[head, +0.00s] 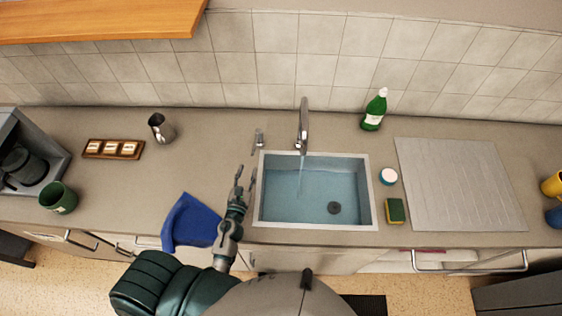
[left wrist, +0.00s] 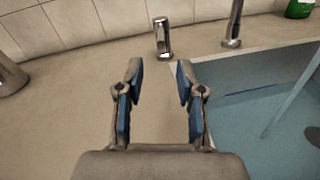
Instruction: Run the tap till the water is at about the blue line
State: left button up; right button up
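The sink (head: 376,200) is a pale-rimmed basin holding bluish, see-through water (head: 290,205); the dark drain shows through it. A stream falls from the chrome tap (head: 303,125) into the basin, and the stream also shows in the left wrist view (left wrist: 296,103). A small chrome lever (head: 258,139) stands left of the tap; it is upright in the left wrist view (left wrist: 162,38). A dark blue line (left wrist: 262,91) shows on the basin wall; I cannot tell its height against the water. My left gripper (head: 246,174) is open and empty, left of the sink, its fingers pointing toward the lever, apart from it.
A blue cloth (head: 194,222) lies left of my arm at the counter's front. A green bottle (head: 374,110) and a metal jug (head: 161,128) stand further back.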

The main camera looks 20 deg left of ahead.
aim_at(258, 135)
pick_arm(q)
jog(key=s+n+b, duration=0.1)
jog(key=b, duration=0.1)
jog(key=s+n+b, duration=0.2)
jog(key=b, duration=0.1)
jog(key=shift+s+d+f+n+b, duration=0.1)
jog(key=shift+d+n+b, duration=0.1)
jog(key=shift+n+b, duration=0.15)
jog(key=shift+s+d+n, duration=0.1)
jog(key=shift+s+n, duration=0.25)
jog(key=shift+s, duration=0.05)
jog(key=shift+w, duration=0.25)
jog(key=w, duration=0.5)
jog(key=w+a+p, duration=0.1)
jog(key=w, duration=0.5)
jog(key=w+a, duration=0.1)
jog(key=w, duration=0.4)
jog(key=shift+w, duration=0.4)
